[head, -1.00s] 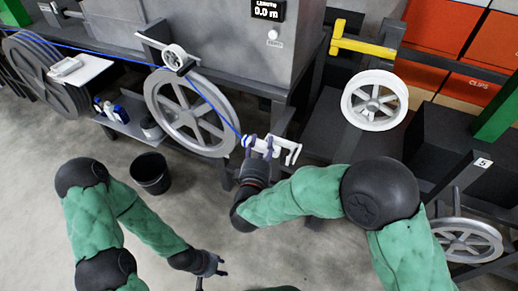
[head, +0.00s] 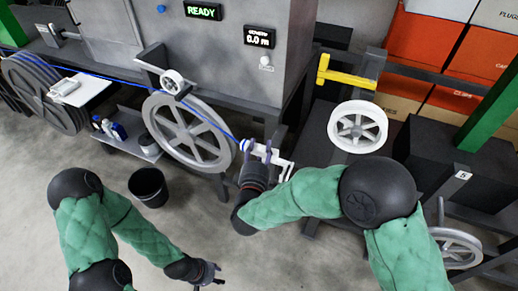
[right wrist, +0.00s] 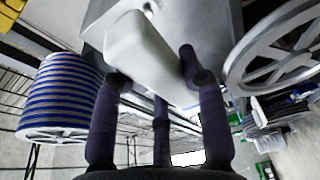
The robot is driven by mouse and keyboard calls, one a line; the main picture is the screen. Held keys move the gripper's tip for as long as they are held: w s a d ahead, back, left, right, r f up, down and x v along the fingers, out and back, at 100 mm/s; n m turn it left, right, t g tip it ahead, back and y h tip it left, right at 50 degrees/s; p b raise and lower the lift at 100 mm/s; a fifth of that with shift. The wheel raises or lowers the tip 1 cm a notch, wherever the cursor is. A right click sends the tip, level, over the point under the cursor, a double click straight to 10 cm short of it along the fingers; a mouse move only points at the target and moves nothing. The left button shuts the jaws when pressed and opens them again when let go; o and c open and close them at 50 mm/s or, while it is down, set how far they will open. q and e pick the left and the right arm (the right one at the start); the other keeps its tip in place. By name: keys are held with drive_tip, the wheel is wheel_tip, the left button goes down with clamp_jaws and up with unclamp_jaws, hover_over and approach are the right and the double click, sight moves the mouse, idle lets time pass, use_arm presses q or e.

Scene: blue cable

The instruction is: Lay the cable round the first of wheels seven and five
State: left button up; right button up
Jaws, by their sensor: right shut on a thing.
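My right gripper (head: 260,152) is shut on a white block-like piece (right wrist: 145,45), seen between the fingers in the right wrist view. The blue cable (head: 110,76) runs from the reel (head: 42,92) at the left, past the small wheel (head: 173,82) and in front of the large grey wheel (head: 160,112), to my right gripper. A white wheel (head: 340,127) lies to the right of that gripper. Another grey wheel (head: 462,262) is low at the right, below a "5" label (head: 463,175). No label seven is readable. My left gripper (head: 220,274) is open and empty above the floor.
A yellow bracket (head: 345,73) stands behind the white wheel. A grey machine cabinet (head: 225,75) with lit displays stands at the back. A black bucket (head: 148,187) is on the floor. A green post (head: 490,108) stands at the right. The floor between my arms is clear.

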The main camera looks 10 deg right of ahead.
wheel_tip(320, 180, up, 26)
drive_tip(key=s+d+p, duration=0.1)
drive_tip(key=d+p, duration=0.1)
drive_tip(key=p, duration=1.5)
drive_tip(key=shift+s, duration=0.15)
drive_tip(key=shift+f, duration=0.15)
drive_tip(key=shift+s+d, duration=0.55)
drive_tip(key=shift+d, duration=0.25)
drive_tip(key=shift+s+d, duration=0.5)
drive_tip(key=shift+d, duration=0.25)
drive_tip(key=shift+s+d, duration=0.55)
drive_tip(key=shift+d, duration=0.25)
